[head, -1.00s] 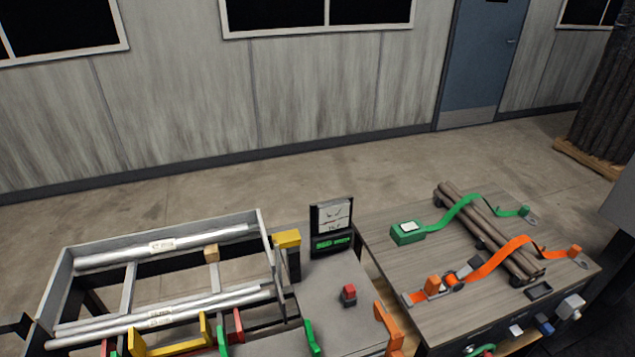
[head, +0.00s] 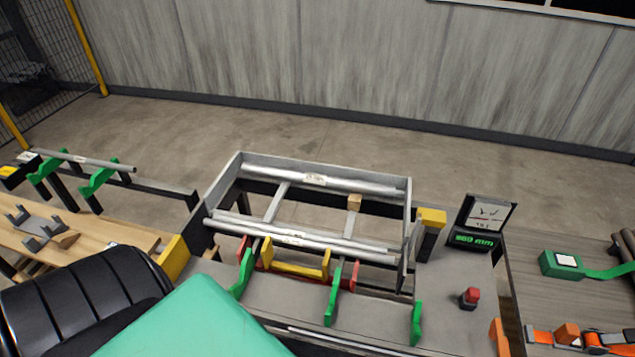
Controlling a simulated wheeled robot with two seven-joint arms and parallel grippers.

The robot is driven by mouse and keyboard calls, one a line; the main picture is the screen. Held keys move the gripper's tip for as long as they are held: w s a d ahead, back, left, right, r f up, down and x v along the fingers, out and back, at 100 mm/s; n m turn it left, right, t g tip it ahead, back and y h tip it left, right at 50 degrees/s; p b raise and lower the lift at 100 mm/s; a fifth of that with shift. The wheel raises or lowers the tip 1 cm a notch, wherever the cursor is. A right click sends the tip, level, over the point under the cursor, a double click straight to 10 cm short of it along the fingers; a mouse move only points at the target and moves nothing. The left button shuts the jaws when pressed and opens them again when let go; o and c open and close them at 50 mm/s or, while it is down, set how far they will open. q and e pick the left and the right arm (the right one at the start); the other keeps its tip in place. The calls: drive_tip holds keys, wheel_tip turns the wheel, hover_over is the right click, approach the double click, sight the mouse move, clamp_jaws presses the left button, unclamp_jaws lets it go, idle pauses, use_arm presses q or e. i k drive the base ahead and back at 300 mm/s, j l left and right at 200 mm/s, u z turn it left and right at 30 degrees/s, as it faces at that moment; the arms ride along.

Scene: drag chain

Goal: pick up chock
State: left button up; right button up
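A small wooden block (head: 354,203) sits on a crossbar of the grey rack, between the rear and front metal bars; it looks like a chock. Another small wooden piece (head: 65,239) lies on the left wooden bench beside a grey bracket (head: 36,228); I cannot tell which of the two is the chock. Neither gripper shows. A black ribbed part and a teal part, probably mine, fill the lower left and hide part of the bench.
The grey rack (head: 239,170) holds several metal bars (head: 290,237). Yellow, red and green supports (head: 335,290) stand in front. A display (head: 478,240) and a red button (head: 469,297) stand to the right.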

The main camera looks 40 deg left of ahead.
sight(62, 241)
drive_tip(key=u, duration=2.95)
drive_tip(key=z, duration=0.4)
drive_tip(key=k+z, duration=0.1)
drive_tip(key=z, duration=0.7)
drive_tip(key=k+l+z, duration=0.1)
drive_tip(key=z, duration=0.3)
drive_tip(key=u, duration=1.6)
drive_tip(key=i+j, duration=0.15)
